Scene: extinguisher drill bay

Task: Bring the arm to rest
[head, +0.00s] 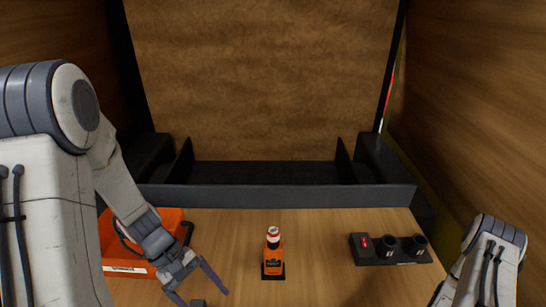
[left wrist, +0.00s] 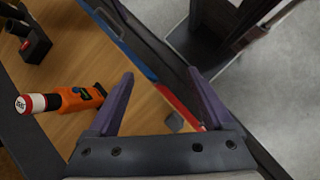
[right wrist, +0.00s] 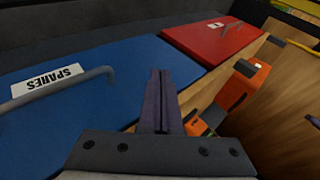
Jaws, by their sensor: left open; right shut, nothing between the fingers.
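My left arm comes in from the left in the head view, bent down over the table. Its gripper (head: 203,296) is open and empty, low over the table's front, left of the orange device (head: 273,262). In the left wrist view its fingers (left wrist: 160,75) are spread, with the orange device (left wrist: 78,99) outside them to the left. My right arm shows only as links at the lower right of the head view; its gripper is out of that view. In the right wrist view the right gripper (right wrist: 158,75) is shut and empty, seen against a blue panel (right wrist: 100,75).
An orange case (head: 125,272) lies behind the left gripper. A black holder (head: 390,249) with two round sockets stands right. A dark trough (head: 270,195) spans the back. The blue panel has a SPARES label (right wrist: 47,83) and grey handle; a red panel (right wrist: 212,42) adjoins it.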

